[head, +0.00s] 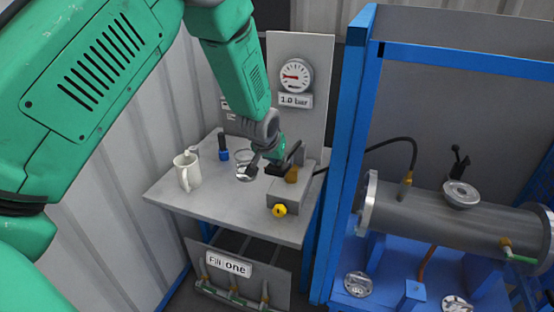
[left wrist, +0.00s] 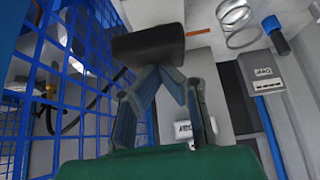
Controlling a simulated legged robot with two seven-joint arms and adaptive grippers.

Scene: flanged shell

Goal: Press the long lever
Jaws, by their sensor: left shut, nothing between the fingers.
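A grey pump block (head: 297,192) sits on the right side of the small table, with a yellow knob on its front. A dark lever-like bar (head: 296,154) rises at the block, partly hidden by my gripper. My left gripper (head: 263,170) is shut and empty, pointing down just left of the bar and block. In the left wrist view a dark, blunt block (left wrist: 148,45) lies just past my shut fingertips (left wrist: 158,72). I cannot tell whether they touch it. My right gripper is not in view.
A gauge (head: 296,76) marked 1.0 bar is on the panel behind. Right, a blue frame (head: 345,150) stands before a flanged shell (head: 435,215).

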